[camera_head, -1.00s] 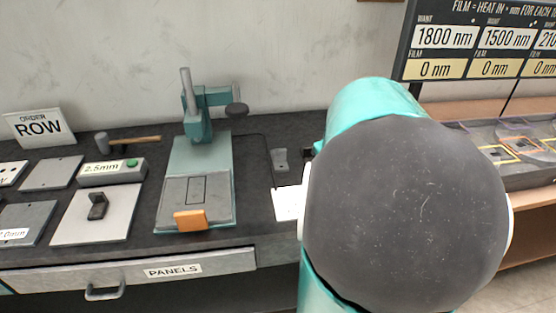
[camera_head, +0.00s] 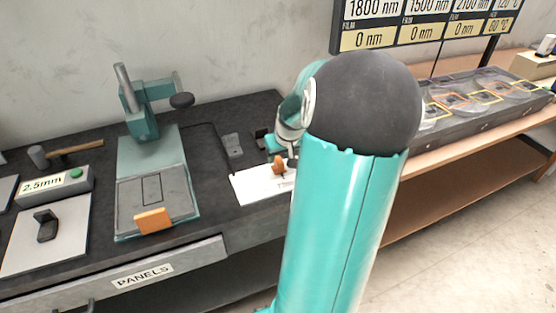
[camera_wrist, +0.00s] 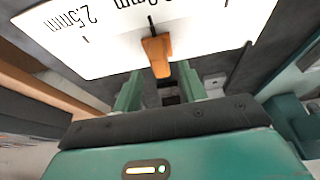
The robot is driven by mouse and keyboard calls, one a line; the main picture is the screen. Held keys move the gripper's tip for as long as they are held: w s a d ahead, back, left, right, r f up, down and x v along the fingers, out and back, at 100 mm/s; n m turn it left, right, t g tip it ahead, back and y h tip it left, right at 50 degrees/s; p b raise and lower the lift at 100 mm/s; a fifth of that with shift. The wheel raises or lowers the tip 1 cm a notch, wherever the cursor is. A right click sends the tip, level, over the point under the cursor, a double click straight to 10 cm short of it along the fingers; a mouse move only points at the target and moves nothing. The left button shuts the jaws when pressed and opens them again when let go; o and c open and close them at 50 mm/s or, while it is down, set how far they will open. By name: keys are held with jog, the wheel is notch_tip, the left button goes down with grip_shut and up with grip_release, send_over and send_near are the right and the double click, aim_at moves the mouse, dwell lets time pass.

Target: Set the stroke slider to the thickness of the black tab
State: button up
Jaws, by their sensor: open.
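The stroke slider's orange knob (camera_head: 278,165) stands on a white scale card (camera_head: 255,188) at the bench's front edge. In the head view my gripper (camera_head: 284,158) is small beside the knob. The black tab (camera_head: 46,225) stands on a pale panel at the left.
A teal press (camera_head: 150,150) with an orange block (camera_head: 152,220) stands left of the card. A box labelled "2.5mm" (camera_head: 55,185) with a green button lies behind the tab's panel. A grey tray (camera_head: 470,110) is at the right. My arm hides part of the bench.

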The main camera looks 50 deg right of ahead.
aim_at(279, 159)
jog(key=shift+x, duration=1.65)
jog(key=shift+c, duration=0.4)
grip_shut()
jog(key=s+d, duration=0.1)
jog(key=d, duration=0.1)
jog(key=s+d, duration=0.2)
jog(key=d, duration=0.1)
jog(key=s+d, duration=0.1)
jog(key=d, duration=0.2)
jog(key=shift+s, duration=0.4)
jog(key=shift+d, duration=0.1)
jog(key=shift+o, duration=0.3)
grip_release()
jog(key=shift+d, duration=0.15)
jog(key=shift+a, duration=0.2)
jog(key=shift+r, duration=0.1)
